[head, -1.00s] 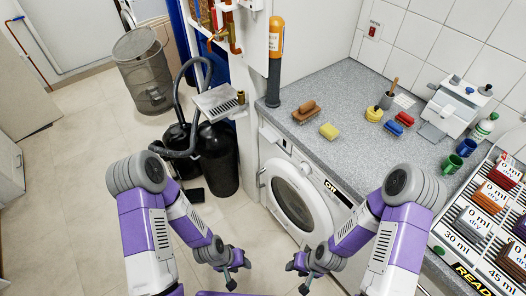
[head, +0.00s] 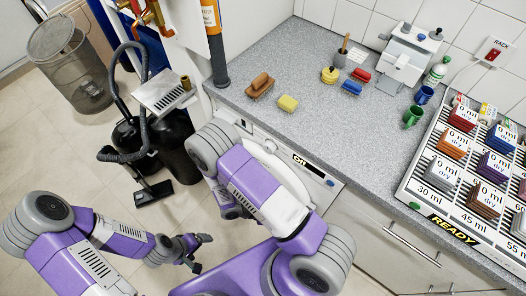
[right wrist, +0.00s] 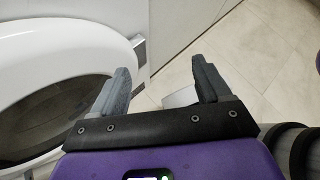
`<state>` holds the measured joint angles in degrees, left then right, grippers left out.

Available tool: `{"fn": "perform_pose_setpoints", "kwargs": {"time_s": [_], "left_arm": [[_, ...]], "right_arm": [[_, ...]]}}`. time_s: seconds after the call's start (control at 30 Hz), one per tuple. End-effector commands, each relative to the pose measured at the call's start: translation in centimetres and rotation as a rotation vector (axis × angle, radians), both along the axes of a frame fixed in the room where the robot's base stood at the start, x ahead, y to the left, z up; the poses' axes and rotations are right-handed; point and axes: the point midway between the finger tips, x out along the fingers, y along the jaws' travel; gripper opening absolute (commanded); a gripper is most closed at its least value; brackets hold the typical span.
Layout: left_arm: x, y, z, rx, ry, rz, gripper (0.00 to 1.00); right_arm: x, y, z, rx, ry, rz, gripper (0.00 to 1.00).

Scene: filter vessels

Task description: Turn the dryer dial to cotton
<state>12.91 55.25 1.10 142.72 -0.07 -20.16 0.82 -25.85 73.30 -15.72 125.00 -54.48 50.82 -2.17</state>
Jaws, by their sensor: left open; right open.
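The white dryer (head: 322,196) is built in under the grey counter, its front partly covered by my right arm in the head view. A small round knob (head: 270,146), which looks like the dial, sits on its upper panel; its setting is too small to read. The round dryer door (right wrist: 60,85) fills the left of the right wrist view; the dial is not seen there. My right gripper (right wrist: 160,85) is open and empty, beside the door; my arm hides it in the head view. My left gripper (head: 202,252) is open and empty above the floor, left of the dryer.
The counter (head: 300,115) holds a brown brush (head: 260,85), a yellow sponge (head: 287,103), mugs and a rack (head: 412,185) of labelled blocks. A vacuum cleaner (head: 150,190) and dark tanks stand left of the dryer. A wire bin (head: 70,60) stands further left. Floor between is free.

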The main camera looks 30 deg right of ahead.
Motion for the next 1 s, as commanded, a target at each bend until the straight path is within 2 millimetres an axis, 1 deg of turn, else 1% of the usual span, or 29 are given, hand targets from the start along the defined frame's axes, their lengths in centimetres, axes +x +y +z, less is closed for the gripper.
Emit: {"fn": "perform_pose_setpoints", "kwargs": {"time_s": [0.03, 0.07, 0.1, 0.2, 0.3, 0.4, 0.47, 0.57, 0.8, 0.9, 1.0], "left_arm": [[0.0, 0.0, -0.2, 0.0, 0.0, -0.001, 0.88], [0.0, 0.0, -0.3, 0.0, 0.0, -0.001, 0.88], [0.0, 0.0, -0.3, -0.001, -0.001, -0.001, 0.88], [0.0, 0.0, -0.4, -0.001, -0.001, -0.001, 0.88], [0.0, 0.0, -0.5, -0.001, -0.001, -0.001, 0.88], [0.0, 0.0, -0.6, -0.001, -0.001, -0.001, 0.88], [0.0, 0.0, -0.6, -0.001, -0.001, -0.001, 0.88], [0.0, 0.0, -0.8, -0.001, -0.001, -0.001, 0.88], [0.0, 0.0, -1.3, -0.001, -0.001, -0.001, 0.88], [0.0, 0.0, -1.4, -0.001, -0.001, -0.001, 0.88], [0.0, 0.0, -1.4, -0.001, -0.001, -0.001, 0.88]], "right_arm": [[2.9, -0.8, 1.3, -0.112, 0.001, 0.177, 0.77], [4.5, -1.1, 2.2, -0.177, 0.001, 0.265, 0.77], [6.7, -1.1, 3.5, -0.26, -0.008, 0.376, 0.77], [11.1, -0.1, 6.5, -0.437, -0.037, 0.592, 0.77], [13.9, 1.4, 8.7, -0.557, -0.068, 0.726, 0.77], [15.3, 2.2, 9.8, -0.62, -0.087, 0.789, 0.77], [15.7, 2.0, 10.1, -0.634, -0.091, 0.802, 0.77], [16.3, 0.9, 10.1, -0.637, -0.091, 0.803, 0.77], [17.9, -2.6, 10.1, -0.634, -0.091, 0.799, 0.77], [18.4, -3.6, 10.0, -0.632, -0.091, 0.8, 0.77], [18.7, -4.1, 10.1, -0.633, -0.091, 0.802, 0.77]]}}
